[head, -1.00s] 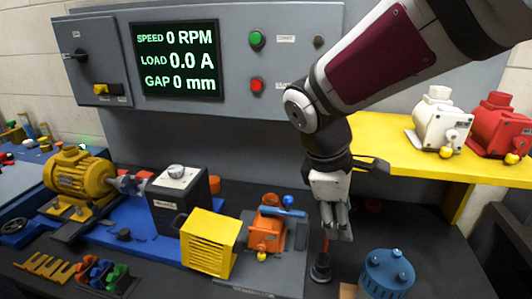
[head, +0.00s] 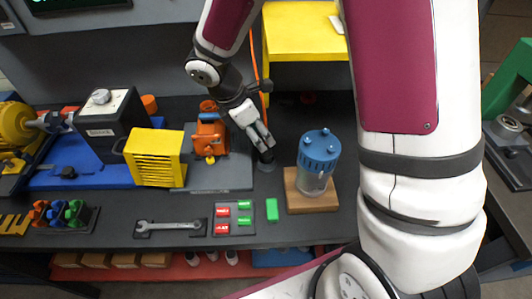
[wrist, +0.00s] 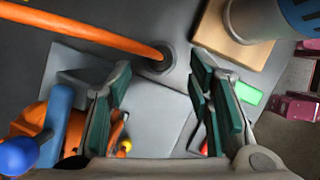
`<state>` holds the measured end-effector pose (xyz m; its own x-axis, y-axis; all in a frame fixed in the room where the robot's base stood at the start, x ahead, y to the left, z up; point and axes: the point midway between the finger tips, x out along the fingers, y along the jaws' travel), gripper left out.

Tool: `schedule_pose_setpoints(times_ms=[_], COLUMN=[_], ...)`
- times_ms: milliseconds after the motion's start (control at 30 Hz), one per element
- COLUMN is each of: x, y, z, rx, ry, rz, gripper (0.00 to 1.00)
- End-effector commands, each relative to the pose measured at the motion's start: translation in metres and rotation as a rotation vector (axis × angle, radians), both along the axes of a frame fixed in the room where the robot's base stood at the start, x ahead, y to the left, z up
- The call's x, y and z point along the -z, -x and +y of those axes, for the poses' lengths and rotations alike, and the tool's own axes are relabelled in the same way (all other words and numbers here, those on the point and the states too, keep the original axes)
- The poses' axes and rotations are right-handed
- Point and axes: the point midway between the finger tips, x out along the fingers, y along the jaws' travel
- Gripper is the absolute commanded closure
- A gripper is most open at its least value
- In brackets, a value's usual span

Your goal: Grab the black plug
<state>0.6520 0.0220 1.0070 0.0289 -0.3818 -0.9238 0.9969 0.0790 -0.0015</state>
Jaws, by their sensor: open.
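The black plug (head: 266,165) stands on the dark bench between the orange motor and the blue-topped jar. In the wrist view, the plug (wrist: 164,62) is a dark round end on a thick orange cable (wrist: 85,33). My gripper (head: 262,145) points down at the plug from above in the head view and partly hides it. In the wrist view, my gripper (wrist: 160,75) is open, with green-padded fingers on the left and right. The plug shows in the gap between them, and neither finger visibly grips it.
The orange motor (head: 209,138) is left of the plug on a grey plate. A blue-topped jar (head: 319,155) on a wooden block (head: 301,205) stands close on the right. A yellow shelf (head: 300,40) is behind. A wrench (head: 171,226) lies in front.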

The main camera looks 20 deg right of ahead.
Motion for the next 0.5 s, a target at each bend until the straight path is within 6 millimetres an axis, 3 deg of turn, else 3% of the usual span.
schedule_pose_setpoints(times_ms=[233,500], x=[0.016,0.050], y=[0.000,-0.001], z=[-0.007,-0.020], rx=[0.001,-0.001], ry=[0.000,0.000], rz=[0.002,0.001], gripper=[0.53,0.53])
